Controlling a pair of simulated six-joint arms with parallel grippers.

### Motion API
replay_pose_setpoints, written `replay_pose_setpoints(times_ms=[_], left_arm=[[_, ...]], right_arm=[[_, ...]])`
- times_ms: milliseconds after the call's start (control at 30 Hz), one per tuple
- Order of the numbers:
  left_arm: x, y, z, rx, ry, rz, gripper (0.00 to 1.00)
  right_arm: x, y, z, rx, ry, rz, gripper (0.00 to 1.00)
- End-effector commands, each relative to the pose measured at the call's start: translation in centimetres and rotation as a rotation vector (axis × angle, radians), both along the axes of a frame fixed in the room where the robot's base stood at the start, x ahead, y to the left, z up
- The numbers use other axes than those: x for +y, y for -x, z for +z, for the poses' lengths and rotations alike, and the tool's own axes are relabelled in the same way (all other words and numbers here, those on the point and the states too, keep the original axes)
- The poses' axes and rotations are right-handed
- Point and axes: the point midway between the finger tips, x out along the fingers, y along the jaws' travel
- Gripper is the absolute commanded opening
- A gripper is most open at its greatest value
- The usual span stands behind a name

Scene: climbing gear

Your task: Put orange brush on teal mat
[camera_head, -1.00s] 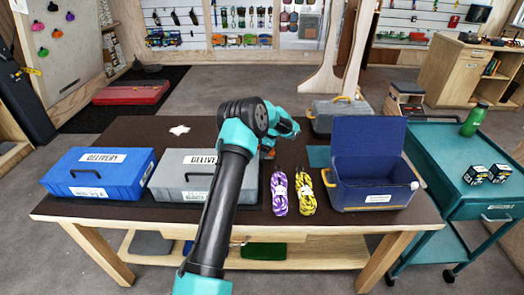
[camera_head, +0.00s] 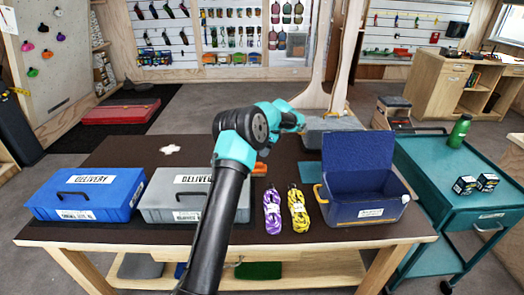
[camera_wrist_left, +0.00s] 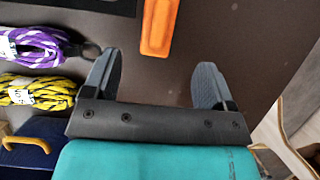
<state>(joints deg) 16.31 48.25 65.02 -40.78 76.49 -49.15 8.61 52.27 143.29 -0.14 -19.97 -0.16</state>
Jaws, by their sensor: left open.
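The orange brush (camera_head: 259,169) lies on the dark tabletop, partly hidden behind my left arm in the head view. In the left wrist view the orange brush (camera_wrist_left: 160,25) shows at the top, beyond the fingertips and roughly between them, not touching them. My left gripper (camera_wrist_left: 157,75) is open and empty. In the head view its fingers are hard to make out past the wrist. The teal mat (camera_head: 309,172) lies on the table to the right of the brush, partly hidden by the open blue box. My right gripper is not in view.
The open blue box (camera_head: 362,210) stands at the table's right. Purple rope (camera_head: 272,211) and yellow rope (camera_head: 298,211) lie beside it. A grey case (camera_head: 158,207) and a blue case (camera_head: 85,196) stand at left. A teal cart (camera_head: 440,185) adjoins the right side.

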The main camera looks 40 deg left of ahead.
Motion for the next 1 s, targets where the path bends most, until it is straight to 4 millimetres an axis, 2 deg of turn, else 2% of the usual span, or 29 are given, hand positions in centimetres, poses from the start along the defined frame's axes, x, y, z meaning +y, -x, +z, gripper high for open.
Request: replay_pose_setpoints(times_ms=[300,400,667,767,1000], left_arm=[[0.0,0.0,0.0,0.0,0.0,0.0,0.78],[0.0,0.0,-0.1,0.0,0.0,0.0,0.83],[0.1,0.1,0.1,-0.006,0.007,0.002,0.83],[0.7,0.5,1.0,-0.034,0.048,0.007,0.83],[2.6,2.1,5.1,-0.195,0.236,0.009,0.83]], right_arm=[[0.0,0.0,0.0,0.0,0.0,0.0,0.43],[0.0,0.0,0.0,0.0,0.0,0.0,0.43],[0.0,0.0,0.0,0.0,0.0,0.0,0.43],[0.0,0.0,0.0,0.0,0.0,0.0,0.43],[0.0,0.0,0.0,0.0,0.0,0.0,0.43]])
